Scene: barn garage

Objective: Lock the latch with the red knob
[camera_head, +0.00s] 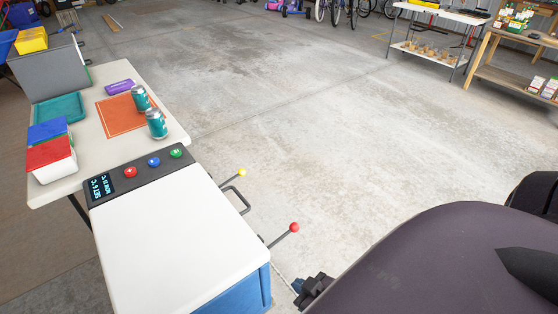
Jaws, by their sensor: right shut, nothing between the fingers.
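The latch with the red knob (294,227) sticks out from the right side of a white-topped, blue cooler box (175,240). Its dark rod slants up and to the right, with the red ball at the end. Another latch, with a yellow knob (241,172), stands farther back on the same side, near a dark handle (246,204). My right gripper (303,285) is shut and empty, below the red knob in the picture and apart from it. My dark arm hides much of the lower right. My left gripper is out of view.
The cooler's dark panel has a display (101,187) and red, blue and green buttons. Behind it, a table (90,180) holds cans (156,124), an orange mat (122,116), a teal tray and lidded boxes. The concrete floor to the right is clear.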

